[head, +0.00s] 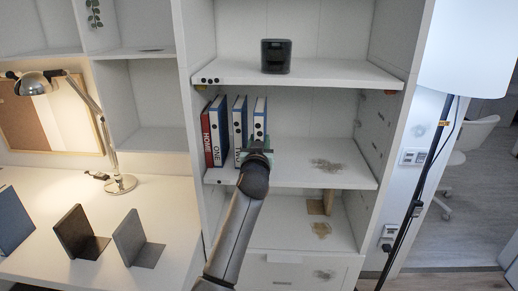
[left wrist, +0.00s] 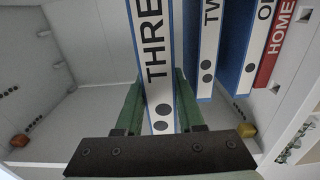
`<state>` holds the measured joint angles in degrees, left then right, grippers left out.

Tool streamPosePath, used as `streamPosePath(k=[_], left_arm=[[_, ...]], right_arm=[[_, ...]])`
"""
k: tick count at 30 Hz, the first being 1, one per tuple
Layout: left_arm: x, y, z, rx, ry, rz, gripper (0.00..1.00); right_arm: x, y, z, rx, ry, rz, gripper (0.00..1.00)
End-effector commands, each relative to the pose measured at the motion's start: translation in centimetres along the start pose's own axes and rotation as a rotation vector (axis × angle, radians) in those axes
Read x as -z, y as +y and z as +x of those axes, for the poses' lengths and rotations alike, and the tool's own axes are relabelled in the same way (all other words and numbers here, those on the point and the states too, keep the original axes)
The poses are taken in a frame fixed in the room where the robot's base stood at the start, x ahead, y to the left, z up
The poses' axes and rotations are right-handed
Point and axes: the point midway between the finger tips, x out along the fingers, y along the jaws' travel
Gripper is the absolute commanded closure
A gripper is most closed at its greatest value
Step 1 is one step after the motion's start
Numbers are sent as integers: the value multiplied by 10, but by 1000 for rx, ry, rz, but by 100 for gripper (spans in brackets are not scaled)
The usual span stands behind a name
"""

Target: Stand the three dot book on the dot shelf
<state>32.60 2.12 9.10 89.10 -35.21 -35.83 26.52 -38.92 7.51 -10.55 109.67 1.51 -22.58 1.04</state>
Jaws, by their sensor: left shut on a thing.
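The three dot book (head: 260,115), white spine with blue covers, is upright at the right end of a book row on the middle shelf (head: 300,175). In the left wrist view its spine (left wrist: 155,55) reads THRE, with dots; part is hidden. My left gripper (head: 258,148) is in front of the shelf, its green fingers shut on both sides of the book. The gripper hides the book's lower end in the head view, so I cannot tell whether it touches the shelf. Black dots mark the left front edge of the upper shelf (head: 310,75). My right gripper is not in view.
Left of the held book stand the TWO book (head: 239,120), the ONE book (head: 218,130) and the red HOME book (head: 206,137). A black device (head: 276,56) stands mid upper shelf, with bare surface either side. Side walls bound the shelves.

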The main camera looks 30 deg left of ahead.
Motion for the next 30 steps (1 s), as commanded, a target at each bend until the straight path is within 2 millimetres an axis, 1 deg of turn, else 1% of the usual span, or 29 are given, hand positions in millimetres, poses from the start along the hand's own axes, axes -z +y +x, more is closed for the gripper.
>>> streamPosePath(k=[1, 17, 24, 27, 30], left_arm=[[3, 0, 5, -1, 10, -1, 100], [2, 0, 55, 0, 10, -2, 100], [2, 0, 78, 0, 10, -1, 100], [1, 0, 85, -1, 10, -2, 100], [-7, 0, 83, -2, 9, -1, 100]], right_arm=[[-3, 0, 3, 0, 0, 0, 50], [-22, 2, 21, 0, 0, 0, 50], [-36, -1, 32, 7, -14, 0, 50], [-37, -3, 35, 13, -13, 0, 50], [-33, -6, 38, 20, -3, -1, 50]])
